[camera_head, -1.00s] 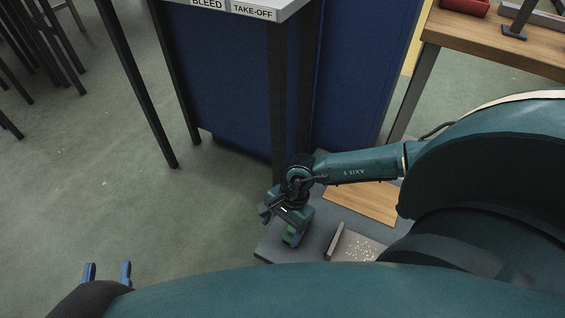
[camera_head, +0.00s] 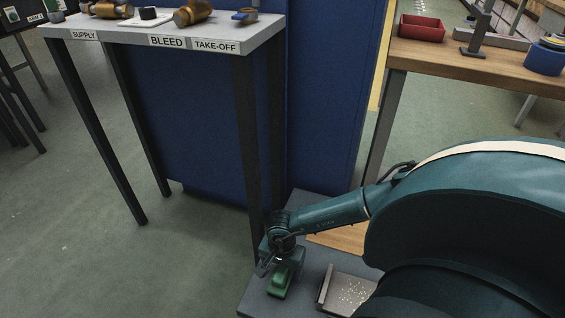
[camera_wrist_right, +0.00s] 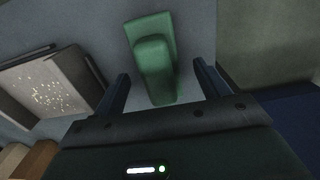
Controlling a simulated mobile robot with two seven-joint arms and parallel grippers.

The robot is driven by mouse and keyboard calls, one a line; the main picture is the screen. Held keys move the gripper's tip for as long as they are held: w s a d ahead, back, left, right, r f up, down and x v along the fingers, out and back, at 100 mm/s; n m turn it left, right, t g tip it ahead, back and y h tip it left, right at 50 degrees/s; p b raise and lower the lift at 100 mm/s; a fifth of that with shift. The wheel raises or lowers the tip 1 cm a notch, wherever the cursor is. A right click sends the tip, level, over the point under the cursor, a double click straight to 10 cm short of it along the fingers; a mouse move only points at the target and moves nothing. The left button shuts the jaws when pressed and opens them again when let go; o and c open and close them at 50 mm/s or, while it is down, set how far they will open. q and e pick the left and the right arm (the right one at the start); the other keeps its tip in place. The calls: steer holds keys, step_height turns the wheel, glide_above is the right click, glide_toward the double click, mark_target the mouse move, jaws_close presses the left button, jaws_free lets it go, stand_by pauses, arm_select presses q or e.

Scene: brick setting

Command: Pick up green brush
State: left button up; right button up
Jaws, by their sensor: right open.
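The green brush (camera_head: 279,282) lies on a grey surface at the lower middle of the head view. In the right wrist view the brush (camera_wrist_right: 152,58) shows a flat green base with a raised block on it. My right gripper (camera_head: 269,268) is above the brush, pointing down. In the wrist view the right gripper (camera_wrist_right: 161,76) is open, with one finger on each side of the brush's near end. Whether a finger touches the brush I cannot tell. My left gripper is out of view.
A dustpan (camera_head: 326,284) with pale crumbs lies right of the brush. A tall grey-topped table (camera_head: 275,31) with labels and brass parts stands behind. Its dark leg is close to my right gripper. A wooden bench (camera_head: 440,57) with a red tray (camera_head: 421,29) stands at the back right.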

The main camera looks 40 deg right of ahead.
step_height(320, 180, down, 3)
steer(key=shift+s+f+b, duration=0.1)
steer(key=shift+f+b, duration=0.05)
steer(key=shift+b, duration=0.5)
steer(key=shift+f, duration=0.3)
steer(key=shift+r, duration=0.1)
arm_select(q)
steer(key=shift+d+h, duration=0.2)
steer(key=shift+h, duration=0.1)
arm_select(e)
steer(key=c, duration=1.2)
